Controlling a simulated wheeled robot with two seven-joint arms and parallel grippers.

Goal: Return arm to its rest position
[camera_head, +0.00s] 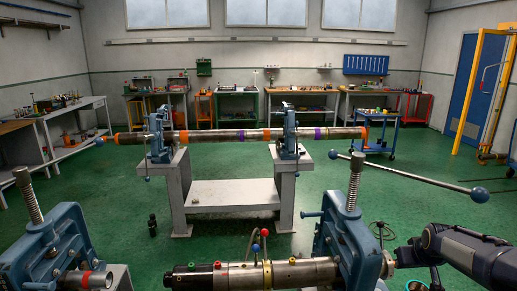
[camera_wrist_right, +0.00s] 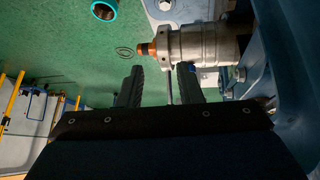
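My right arm (camera_head: 470,250) comes in from the right in the head view, with its gripper (camera_head: 398,258) beside the near right blue vise (camera_head: 345,240). In the right wrist view, the two dark fingers of this gripper (camera_wrist_right: 160,68) stand apart with a gap between them. A thin rod (camera_wrist_right: 168,85) shows in or behind that gap, and whether it touches a finger I cannot tell. A grey metal cylinder with a copper-coloured end (camera_wrist_right: 147,48) lies just beyond the fingertips. My left gripper is not in view.
A near pipe assembly (camera_head: 300,273) runs into the near right vise. Another blue vise (camera_head: 50,250) stands front left. Farther off, a long pipe (camera_head: 222,135) lies in two vises on a grey stand (camera_head: 235,194). A teal ring (camera_wrist_right: 104,10) is near.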

